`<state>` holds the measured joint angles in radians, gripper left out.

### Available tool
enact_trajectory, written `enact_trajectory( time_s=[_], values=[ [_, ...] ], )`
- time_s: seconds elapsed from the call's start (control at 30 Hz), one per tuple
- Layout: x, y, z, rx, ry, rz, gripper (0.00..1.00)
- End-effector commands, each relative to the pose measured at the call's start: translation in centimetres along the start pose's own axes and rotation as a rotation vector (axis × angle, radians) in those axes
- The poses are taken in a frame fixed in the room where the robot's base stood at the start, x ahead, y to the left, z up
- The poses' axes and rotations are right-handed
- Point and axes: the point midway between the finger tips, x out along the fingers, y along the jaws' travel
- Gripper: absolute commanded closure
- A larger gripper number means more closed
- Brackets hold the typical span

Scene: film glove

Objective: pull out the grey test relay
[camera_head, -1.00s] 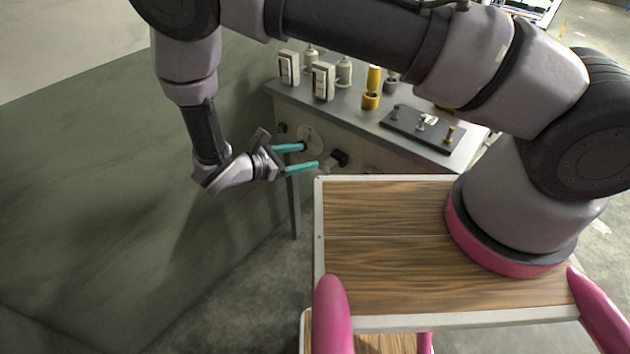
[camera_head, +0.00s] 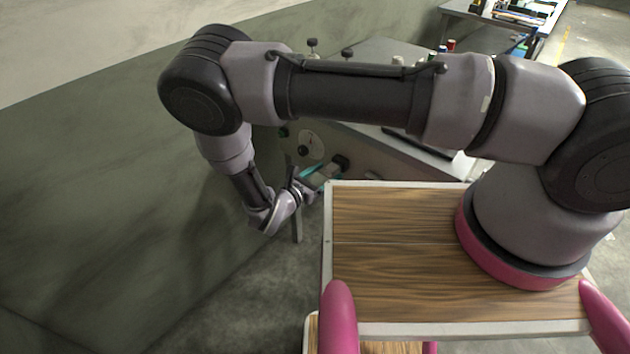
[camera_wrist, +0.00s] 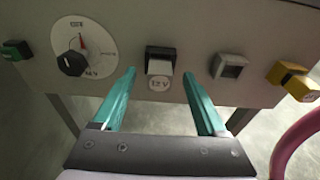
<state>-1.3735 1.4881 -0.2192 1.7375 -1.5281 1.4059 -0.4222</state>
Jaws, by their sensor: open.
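In the wrist view, a small light grey block (camera_wrist: 160,68) sits at a black housing (camera_wrist: 160,52) on the front panel, above a round "12 V" label (camera_wrist: 159,84). A grey square-framed piece (camera_wrist: 230,66) is on the panel to its right. I cannot tell for certain which of the two is the test relay. My gripper (camera_wrist: 159,73) is open, its teal fingers left and right of the light grey block, with nothing held. Whether they reach the panel is unclear. In the head view my gripper (camera_head: 321,174) is at the panel, partly hiding this spot.
A dial (camera_wrist: 84,48) and a green-black button (camera_wrist: 16,50) are left on the panel. A yellow piece (camera_wrist: 294,80) is at the right. My arm hides most of the bench top (camera_head: 385,50). A wood-topped surface (camera_head: 390,270) is close below.

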Motion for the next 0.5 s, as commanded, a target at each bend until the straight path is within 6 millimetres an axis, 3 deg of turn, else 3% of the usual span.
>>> enact_trajectory(
  time_s=[0.2,0.5],
  values=[
    [2.0,0.0,0.0,0.000,-0.001,-0.001,0.25],
    [2.3,0.0,0.0,0.000,0.000,0.000,0.25]
  ],
)
